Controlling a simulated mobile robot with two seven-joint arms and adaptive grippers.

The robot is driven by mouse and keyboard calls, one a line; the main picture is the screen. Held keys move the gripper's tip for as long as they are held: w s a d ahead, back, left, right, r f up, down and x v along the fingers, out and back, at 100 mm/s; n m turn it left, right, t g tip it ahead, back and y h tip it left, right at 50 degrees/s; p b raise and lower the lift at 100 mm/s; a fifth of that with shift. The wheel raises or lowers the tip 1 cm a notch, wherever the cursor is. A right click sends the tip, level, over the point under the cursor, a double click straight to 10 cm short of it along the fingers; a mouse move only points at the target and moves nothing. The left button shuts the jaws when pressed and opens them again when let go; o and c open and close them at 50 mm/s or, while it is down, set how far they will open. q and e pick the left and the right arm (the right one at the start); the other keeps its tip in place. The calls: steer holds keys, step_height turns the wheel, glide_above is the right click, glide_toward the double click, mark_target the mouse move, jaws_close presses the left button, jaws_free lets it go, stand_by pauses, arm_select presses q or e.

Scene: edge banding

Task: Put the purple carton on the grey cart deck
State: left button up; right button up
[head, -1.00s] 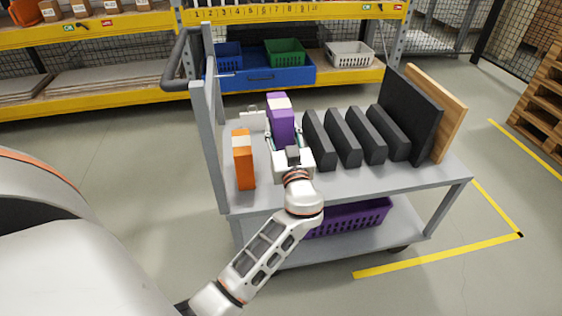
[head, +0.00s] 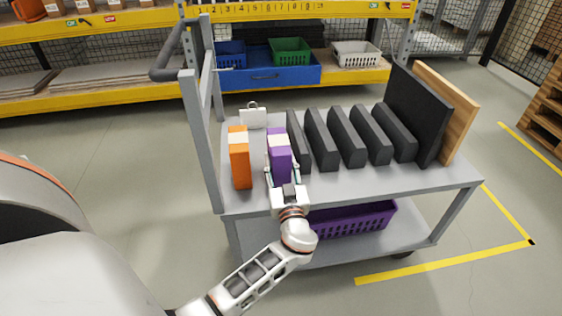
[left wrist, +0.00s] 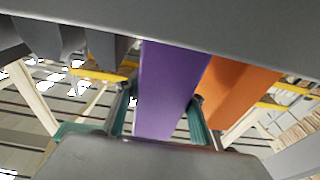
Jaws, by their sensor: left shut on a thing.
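The purple carton (head: 280,160) with a pale band near its top stands upright over the left part of the grey cart deck (head: 345,188), between an orange carton (head: 239,160) and a row of dark blocks. My left gripper (head: 283,178) is shut on it from the near side, low on the carton. In the left wrist view the purple carton (left wrist: 172,85) sits between the two fingers (left wrist: 158,118), with the orange carton (left wrist: 238,90) beside it. The carton's base meets or nearly meets the deck; I cannot tell if it touches. My right gripper is out of view.
Several dark upright blocks (head: 345,138) stand close to the right of the carton. A black panel (head: 418,120) and a wooden board (head: 447,115) stand at the deck's right. A white tagged item (head: 253,118) is behind. A purple basket (head: 350,218) is on the lower shelf.

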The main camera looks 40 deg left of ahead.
arm_select(q)
steer(key=shift+f, duration=0.1)
steer(key=o, duration=0.9)
steer(key=shift+f+b, duration=0.15)
steer(key=shift+b, duration=0.15)
steer(key=o, duration=0.4)
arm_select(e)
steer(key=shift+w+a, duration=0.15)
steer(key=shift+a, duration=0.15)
arm_select(q)
steer(key=shift+r, duration=0.25)
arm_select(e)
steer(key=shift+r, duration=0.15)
